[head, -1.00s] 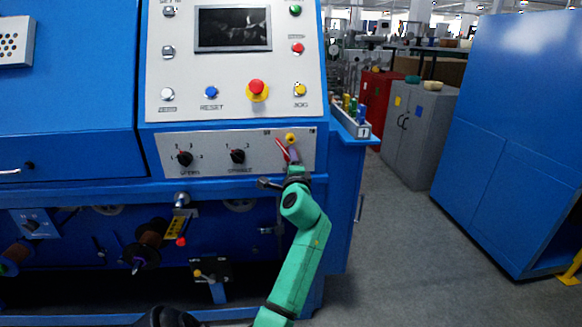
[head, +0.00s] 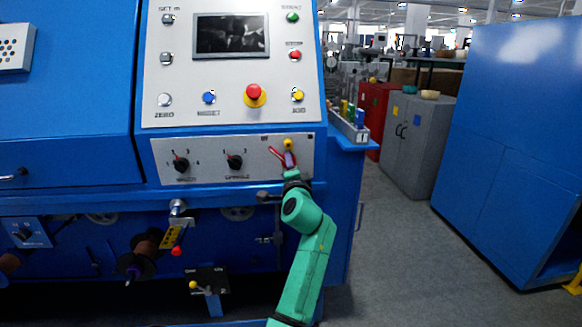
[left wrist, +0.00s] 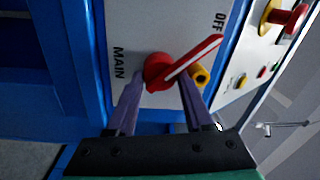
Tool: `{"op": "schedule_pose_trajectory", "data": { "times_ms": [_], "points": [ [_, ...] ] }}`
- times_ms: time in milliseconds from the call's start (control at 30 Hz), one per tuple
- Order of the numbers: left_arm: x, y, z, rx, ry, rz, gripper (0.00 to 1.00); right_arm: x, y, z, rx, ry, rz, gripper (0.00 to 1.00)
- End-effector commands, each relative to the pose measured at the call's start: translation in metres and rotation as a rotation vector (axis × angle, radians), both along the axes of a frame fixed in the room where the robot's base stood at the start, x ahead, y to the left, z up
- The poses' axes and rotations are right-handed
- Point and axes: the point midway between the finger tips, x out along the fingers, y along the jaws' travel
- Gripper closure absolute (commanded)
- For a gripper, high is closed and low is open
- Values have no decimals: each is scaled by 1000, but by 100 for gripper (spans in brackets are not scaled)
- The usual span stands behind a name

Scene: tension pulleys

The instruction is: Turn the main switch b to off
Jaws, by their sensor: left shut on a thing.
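The main switch is a red rotary knob with a white-striped lever (head: 275,153) at the right end of the lower control panel. In the left wrist view the red switch (left wrist: 156,72) sits between my two purple fingers. Its lever slants up to the right, its tip near the printed OFF label (left wrist: 218,20); MAIN is printed on the other side. My left gripper (head: 290,161) is shut on the switch, and it also shows in the left wrist view (left wrist: 160,95). The fingers partly hide the knob in the head view. My right gripper is out of view.
A yellow knob (head: 287,144) is close above the switch, beside one finger. Two black rotary knobs (head: 234,161) are to the left. A red emergency button (head: 254,94) is above.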

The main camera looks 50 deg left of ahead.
Motion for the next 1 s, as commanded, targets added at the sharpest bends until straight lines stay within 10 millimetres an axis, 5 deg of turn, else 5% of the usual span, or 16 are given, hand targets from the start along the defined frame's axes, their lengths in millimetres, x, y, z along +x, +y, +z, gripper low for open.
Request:
{"op": "schedule_pose_trajectory", "data": {
  "times_ms": [67, 100, 167, 567, 1000],
  "points": [
    [-2, 1, 6, 7, -12, 2, 100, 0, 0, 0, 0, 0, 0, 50],
    [-2, 2, 6, 7, -12, 2, 37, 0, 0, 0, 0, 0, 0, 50],
    [-2, 1, 5, 6, -10, 3, 18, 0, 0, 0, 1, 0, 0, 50],
    [-7, -9, 2, 6, -4, 3, 18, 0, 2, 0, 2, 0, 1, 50],
    [-69, -99, -9, -1, -2, 0, 18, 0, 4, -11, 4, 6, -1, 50]
  ]
}}
